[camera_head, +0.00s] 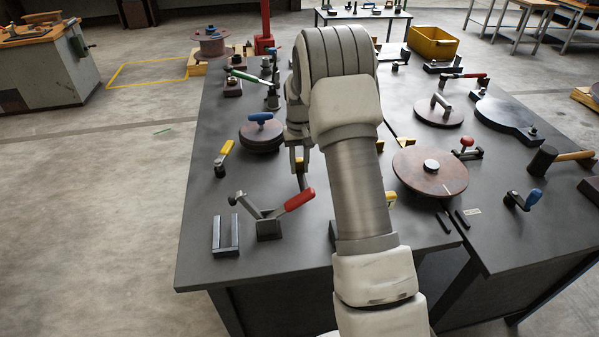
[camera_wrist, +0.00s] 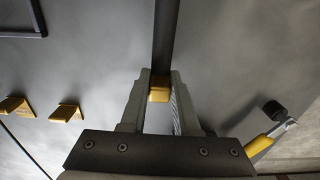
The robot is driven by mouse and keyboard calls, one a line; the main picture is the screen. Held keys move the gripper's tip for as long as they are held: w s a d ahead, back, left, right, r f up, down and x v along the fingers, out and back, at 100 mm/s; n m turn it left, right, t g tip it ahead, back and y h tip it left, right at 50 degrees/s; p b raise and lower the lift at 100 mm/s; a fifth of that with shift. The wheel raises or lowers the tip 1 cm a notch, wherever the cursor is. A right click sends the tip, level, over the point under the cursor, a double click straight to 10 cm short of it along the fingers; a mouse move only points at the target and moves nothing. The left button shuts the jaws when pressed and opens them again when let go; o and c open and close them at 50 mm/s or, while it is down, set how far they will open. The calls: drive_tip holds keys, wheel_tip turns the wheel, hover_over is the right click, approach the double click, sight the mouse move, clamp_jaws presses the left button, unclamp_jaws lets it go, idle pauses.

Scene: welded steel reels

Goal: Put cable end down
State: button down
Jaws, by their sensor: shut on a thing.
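My gripper (camera_head: 300,168) is low over the left part of the grey workbench (camera_head: 200,252), between the round dark piece with a blue knob and the red-handled clamp. In the wrist view my gripper (camera_wrist: 160,100) is shut on the cable end (camera_wrist: 159,92), a small yellow block between the two fingers. A dark straight strip (camera_wrist: 165,35) runs from the yellow block to the top of the wrist view. I cannot tell whether the cable end touches the bench top. My arm hides part of the bench behind it in the head view.
A red-handled toggle clamp (camera_head: 270,217) stands in front of my gripper. A blue-knobbed round piece (camera_head: 260,134) and a yellow-handled clamp (camera_head: 224,158) are to the left. Yellow brackets (camera_wrist: 66,112) show in the wrist view. A large reel disc (camera_head: 430,172) lies to the right.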

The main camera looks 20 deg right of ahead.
drive_tip(key=shift+f, duration=1.25)
drive_tip(key=shift+f, duration=0.15)
drive_tip(key=c, duration=0.6)
unclamp_jaws()
drive_tip(key=shift+c, duration=0.2)
